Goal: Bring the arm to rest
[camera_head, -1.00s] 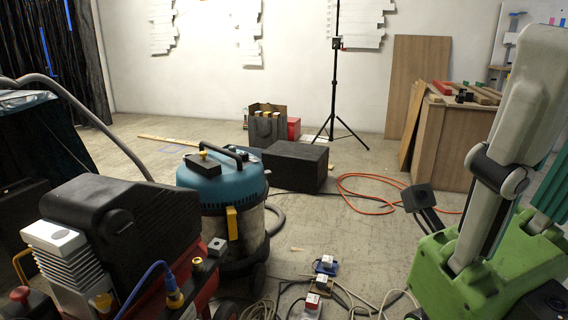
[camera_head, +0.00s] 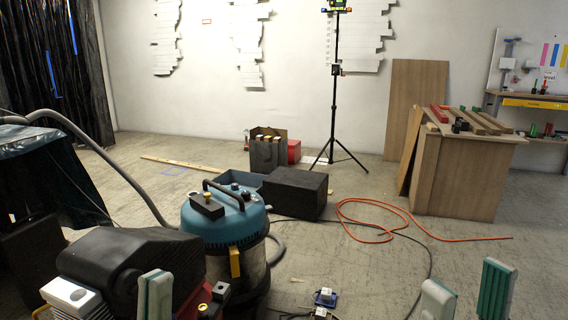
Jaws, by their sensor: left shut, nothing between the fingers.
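My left gripper (camera_head: 155,296) shows only as pale, green-edged fingertips pointing up at the bottom edge. It is shut with nothing visible in it, in front of the black and red compressor. My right gripper (camera_head: 466,294) shows at the bottom right as two upright fingertips, one pale and one with a ridged green pad. They stand apart with bare floor between them, so it looks open and empty. The rest of both arms is below the picture.
The compressor (camera_head: 130,262) and a teal vacuum cleaner (camera_head: 226,225) stand close at left. A black box (camera_head: 296,192), a tripod (camera_head: 334,110) and a wooden cabinet (camera_head: 465,180) stand farther back.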

